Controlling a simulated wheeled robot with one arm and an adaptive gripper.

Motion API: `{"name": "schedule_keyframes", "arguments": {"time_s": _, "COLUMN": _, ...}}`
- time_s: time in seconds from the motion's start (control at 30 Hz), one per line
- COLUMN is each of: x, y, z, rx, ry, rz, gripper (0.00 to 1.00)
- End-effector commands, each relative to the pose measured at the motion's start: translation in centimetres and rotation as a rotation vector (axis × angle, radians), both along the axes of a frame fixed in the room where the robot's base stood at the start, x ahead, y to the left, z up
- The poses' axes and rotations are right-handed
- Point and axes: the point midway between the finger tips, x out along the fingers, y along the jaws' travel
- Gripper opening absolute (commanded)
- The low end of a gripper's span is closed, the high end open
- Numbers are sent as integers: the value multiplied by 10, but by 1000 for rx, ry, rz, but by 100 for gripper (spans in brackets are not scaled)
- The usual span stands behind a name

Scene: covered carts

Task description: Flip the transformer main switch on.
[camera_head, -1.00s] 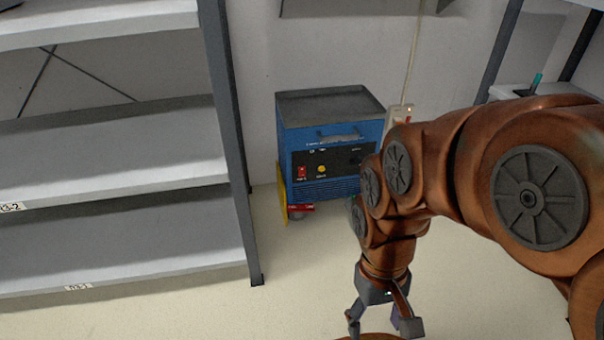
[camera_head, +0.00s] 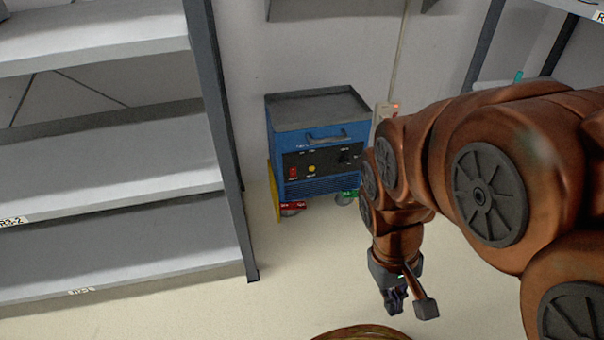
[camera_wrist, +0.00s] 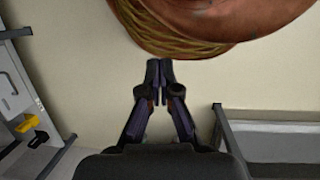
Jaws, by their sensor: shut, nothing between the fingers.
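The transformer is a blue box cart (camera_head: 319,142) with a grey top, against the back wall in the head view. Its dark front panel carries a red switch (camera_head: 292,173) at the left and a yellow knob (camera_head: 312,169) beside it. Whether the red switch is on or off is too small to tell. My gripper (camera_head: 410,312) hangs low over the floor, in front and to the right of the cart, apart from it. In the wrist view its fingertips (camera_wrist: 160,66) are together with nothing between them. The transformer does not show in the wrist view.
A grey shelf rack (camera_head: 110,160) stands at the left, its post close to the cart. Another rack (camera_head: 487,45) stands at the back right. Pale floor (camera_head: 310,270) lies open in front.

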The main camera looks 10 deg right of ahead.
Motion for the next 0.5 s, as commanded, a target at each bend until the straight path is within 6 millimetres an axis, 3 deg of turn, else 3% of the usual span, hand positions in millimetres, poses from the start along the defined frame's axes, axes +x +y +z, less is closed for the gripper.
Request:
{"name": "schedule_keyframes", "arguments": {"time_s": 0.43, "x": -4, "y": -13, "z": 36, "rx": -40, "ry": 4, "rz": 14, "gripper": 0}}
{"name": "schedule_keyframes", "arguments": {"time_s": 0.5, "x": -4, "y": -10, "z": 32, "rx": -29, "ry": 6, "rz": 11, "gripper": 0}}
